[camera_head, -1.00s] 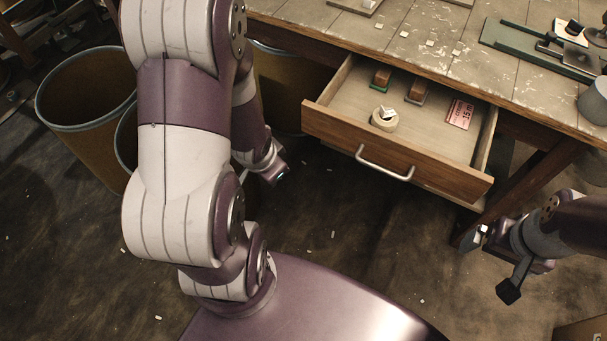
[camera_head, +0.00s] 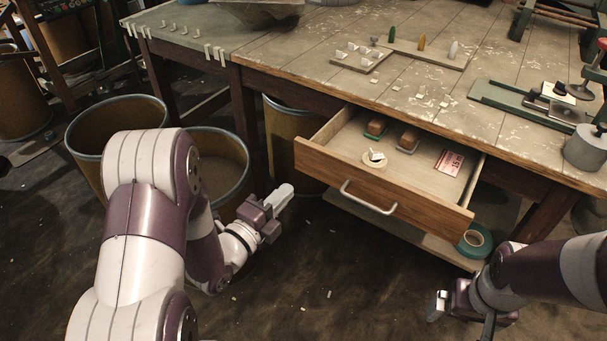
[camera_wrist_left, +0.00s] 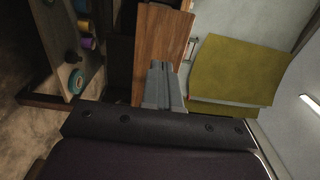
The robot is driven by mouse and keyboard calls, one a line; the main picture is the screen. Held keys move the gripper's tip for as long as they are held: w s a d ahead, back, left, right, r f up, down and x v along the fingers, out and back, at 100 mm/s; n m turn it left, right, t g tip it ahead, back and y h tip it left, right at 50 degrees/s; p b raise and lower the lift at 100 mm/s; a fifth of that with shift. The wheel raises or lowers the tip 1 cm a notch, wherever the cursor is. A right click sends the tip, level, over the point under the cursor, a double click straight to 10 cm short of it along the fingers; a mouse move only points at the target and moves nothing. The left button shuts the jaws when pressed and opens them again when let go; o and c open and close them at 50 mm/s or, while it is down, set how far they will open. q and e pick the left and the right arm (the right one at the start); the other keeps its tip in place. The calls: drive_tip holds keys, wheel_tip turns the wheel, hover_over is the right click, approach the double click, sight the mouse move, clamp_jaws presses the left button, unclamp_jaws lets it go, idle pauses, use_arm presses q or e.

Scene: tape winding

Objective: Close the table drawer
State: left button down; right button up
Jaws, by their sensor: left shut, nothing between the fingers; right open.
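The table drawer (camera_head: 385,190) is pulled open from the table (camera_head: 290,62), with its wooden front and metal handle (camera_head: 368,198) facing me. Inside lie a pale tape roll (camera_head: 375,161), two small brown blocks (camera_head: 408,137) and a pink label (camera_head: 449,162). My left gripper (camera_head: 284,192) is shut and empty, left of the drawer front and apart from the handle. The left wrist view shows its closed fingers (camera_wrist_left: 162,85) with the wooden drawer front (camera_wrist_left: 158,45) and handle (camera_wrist_left: 191,48) beyond. My right gripper (camera_head: 437,306) is open and empty, below the drawer's right end.
Round bins (camera_head: 215,160) stand left of the drawer. A green tape roll (camera_head: 475,240) lies on the shelf below it. The tabletop carries a green tool (camera_head: 525,100), a grey cylinder (camera_head: 586,148) and small boards (camera_head: 362,58). Open floor lies before the drawer.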

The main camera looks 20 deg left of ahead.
sight(313, 164)
use_arm(q)
drive_tip(key=b+x, duration=0.1)
drive_tip(key=x, duration=0.7)
drive_tip(key=shift+w+f, duration=0.1)
drive_tip(key=shift+w, duration=0.15)
